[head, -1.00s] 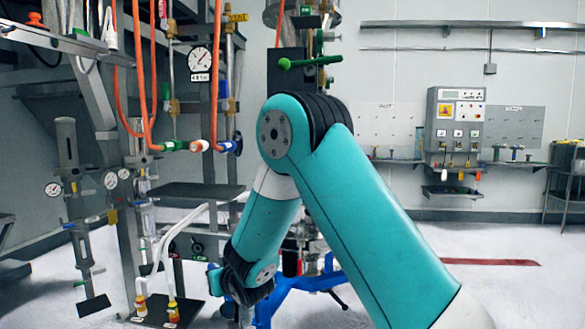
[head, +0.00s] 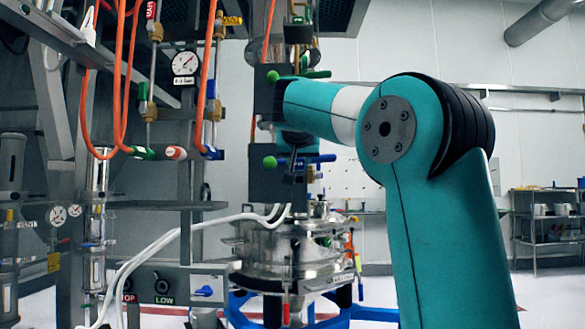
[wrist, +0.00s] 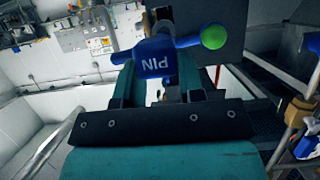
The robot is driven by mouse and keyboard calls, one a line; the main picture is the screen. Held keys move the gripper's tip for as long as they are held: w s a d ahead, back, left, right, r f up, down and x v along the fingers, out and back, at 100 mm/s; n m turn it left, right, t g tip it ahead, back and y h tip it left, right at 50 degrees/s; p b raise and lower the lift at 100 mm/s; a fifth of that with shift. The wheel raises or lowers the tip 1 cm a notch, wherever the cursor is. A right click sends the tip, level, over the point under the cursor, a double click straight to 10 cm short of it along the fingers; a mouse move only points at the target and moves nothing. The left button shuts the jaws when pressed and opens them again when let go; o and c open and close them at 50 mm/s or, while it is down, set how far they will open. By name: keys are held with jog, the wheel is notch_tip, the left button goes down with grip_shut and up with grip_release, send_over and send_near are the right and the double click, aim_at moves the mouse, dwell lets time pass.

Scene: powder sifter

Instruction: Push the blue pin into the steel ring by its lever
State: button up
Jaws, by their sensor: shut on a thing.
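A blue pin (wrist: 157,62) with "PIN" lettering, upside down in the wrist view, has a side lever ending in a green ball (wrist: 213,37). My gripper (wrist: 166,84) is shut on the blue pin, with a finger on each side below the lettering. In the head view my gripper (head: 296,145) is at a dark block in front of the sifter column. The green ball (head: 270,162) shows left of it, and a blue bar end of the pin (head: 322,158) shows right. I cannot make out the steel ring or how deep the pin sits.
The steel sifter vessel (head: 275,245) stands below on a blue base (head: 240,315). Another green bar (head: 318,74) is above my gripper. Orange hoses (head: 120,80) and white hoses (head: 170,235) hang at left. A wire shelf (head: 545,225) stands far right.

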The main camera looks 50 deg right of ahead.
jog(key=shift+s, duration=0.1)
jog(key=shift+w+d+r+p, duration=0.15)
jog(key=shift+w+d+p, duration=0.85)
jog(key=shift+w+d, duration=0.3)
jog(key=shift+w+d+p, duration=0.35)
jog(key=shift+w+d, duration=0.2)
jog(key=shift+d, duration=0.3)
jog(key=shift+w+d+p, duration=1.75)
jog(key=shift+d+p, duration=0.25)
dwell(1.0)
jog(key=o, duration=1.1)
jog(key=shift+c, duration=0.2)
